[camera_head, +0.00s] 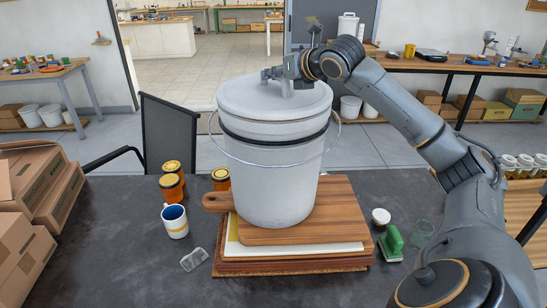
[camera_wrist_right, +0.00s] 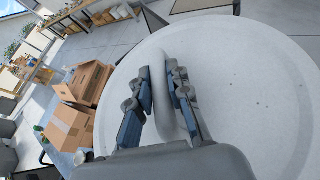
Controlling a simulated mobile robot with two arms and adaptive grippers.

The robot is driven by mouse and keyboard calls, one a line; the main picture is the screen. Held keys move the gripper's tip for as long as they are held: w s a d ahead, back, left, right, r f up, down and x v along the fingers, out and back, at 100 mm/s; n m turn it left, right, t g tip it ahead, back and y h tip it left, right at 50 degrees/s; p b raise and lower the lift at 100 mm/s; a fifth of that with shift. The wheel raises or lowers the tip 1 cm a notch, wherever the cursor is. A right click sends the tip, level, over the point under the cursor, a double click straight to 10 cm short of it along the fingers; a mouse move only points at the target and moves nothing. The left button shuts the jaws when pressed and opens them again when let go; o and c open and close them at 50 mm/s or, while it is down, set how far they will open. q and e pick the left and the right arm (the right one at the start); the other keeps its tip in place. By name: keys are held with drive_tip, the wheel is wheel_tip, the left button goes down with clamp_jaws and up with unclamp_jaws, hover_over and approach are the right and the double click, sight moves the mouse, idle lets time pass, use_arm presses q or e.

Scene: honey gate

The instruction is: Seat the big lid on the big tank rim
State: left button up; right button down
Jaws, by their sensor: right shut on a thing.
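The big tank (camera_head: 275,180) is a white bucket with a black band and a wire bail, upright on a stack of boards. The big lid (camera_head: 248,92) is pale grey and round, over the tank's top and close to level. My right gripper (camera_head: 275,77) is shut on the lid's upright handle. In the right wrist view, the fingers (camera_wrist_right: 163,95) flank the handle (camera_wrist_right: 168,105), with the lid (camera_wrist_right: 255,70) spread out below. The tank rim is hidden under the lid, so I cannot tell whether they touch all round. My left gripper is out of view.
A wooden cutting board (camera_head: 335,200) lies on the stack under the tank. Honey jars (camera_head: 172,180) and a mug (camera_head: 174,220) stand at left. A green brush (camera_head: 392,243) and small white cup (camera_head: 381,217) are at right. Cardboard boxes (camera_head: 35,185) fill the table's left side.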

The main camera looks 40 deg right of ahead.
drive_tip(key=shift+f, duration=0.45)
idle(0.6)
idle(0.9)
drive_tip(key=c, duration=1.4)
unclamp_jaws()
drive_tip(key=shift+s+r, duration=0.1)
drive_tip(key=shift+s, duration=0.15)
drive_tip(key=shift+b+v, duration=1.3)
drive_tip(key=shift+v, duration=0.15)
drive_tip(key=o, duration=0.6)
drive_tip(key=shift+c, duration=0.2)
